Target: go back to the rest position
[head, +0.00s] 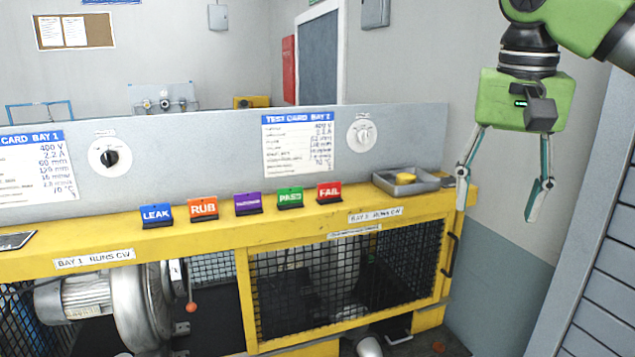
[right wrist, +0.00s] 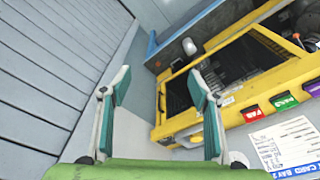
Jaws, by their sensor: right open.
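My right gripper (head: 505,190) hangs at the upper right of the head view, fingers pointing down and spread apart with nothing between them. It is to the right of the yellow bench (head: 220,233), clear of it. In the right wrist view the two teal fingers (right wrist: 160,95) are apart, with the wall and floor side of the bench beyond them. My left gripper is not in view.
A grey tray (head: 429,187) with a yellow item sits at the bench's right end. Colored tags, including LEAK (head: 157,215) and FAIL (head: 329,192), stand along the ledge. A slatted grey surface (head: 605,270) rises close at right.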

